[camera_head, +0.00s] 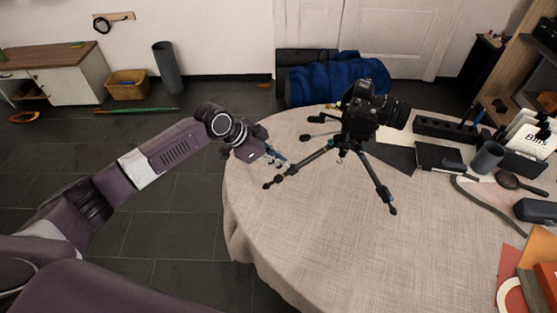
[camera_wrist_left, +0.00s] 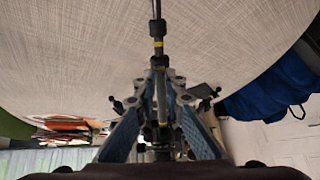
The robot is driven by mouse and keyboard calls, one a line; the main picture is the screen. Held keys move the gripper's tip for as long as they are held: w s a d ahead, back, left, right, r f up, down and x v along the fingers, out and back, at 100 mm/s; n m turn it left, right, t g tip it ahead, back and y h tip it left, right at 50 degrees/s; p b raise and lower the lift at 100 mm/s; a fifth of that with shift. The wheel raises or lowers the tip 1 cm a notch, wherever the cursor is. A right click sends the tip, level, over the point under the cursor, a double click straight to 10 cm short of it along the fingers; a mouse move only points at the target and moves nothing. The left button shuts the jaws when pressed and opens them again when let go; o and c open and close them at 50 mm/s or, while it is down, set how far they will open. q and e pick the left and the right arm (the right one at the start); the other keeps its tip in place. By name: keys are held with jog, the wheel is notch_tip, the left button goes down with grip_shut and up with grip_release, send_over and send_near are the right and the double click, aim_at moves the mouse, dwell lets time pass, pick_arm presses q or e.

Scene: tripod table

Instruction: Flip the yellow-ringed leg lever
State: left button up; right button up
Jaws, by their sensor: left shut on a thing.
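A black tripod (camera_head: 343,146) with a camera (camera_head: 372,112) on top stands upright on the round table. One of its legs (camera_head: 307,164) reaches down to the front left, beside my left gripper (camera_head: 281,162). In the left wrist view, the leg shows a yellow ring (camera_wrist_left: 158,43) beyond the fingertips. My left gripper (camera_wrist_left: 161,82) has its two blue-padded fingers on either side of the leg and is shut on it there. The lever itself is hard to make out between the fingertips. My right gripper is not in view.
The table (camera_head: 300,220) has a light cloth and is clear in front of the tripod. A black notebook (camera_head: 438,157), a dark cup (camera_head: 487,157) and a magnifier (camera_head: 510,180) lie to the right. A blue cloth (camera_head: 340,80) hangs over a chair behind.

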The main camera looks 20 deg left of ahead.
pick_arm(q)
jog(key=shift+d+r, duration=0.1)
jog(key=shift+d, duration=0.05)
grip_shut()
jog(key=shift+w+d+r+p, duration=0.15)
jog(key=shift+d+p, duration=0.05)
jog(key=shift+p, duration=0.1)
grip_release()
jog(key=shift+o, duration=1.1)
jog(key=shift+a+r, duration=0.15)
jog(key=p+v, duration=0.5)
jog(key=shift+a+r, duration=0.2)
jog(key=shift+r, duration=0.05)
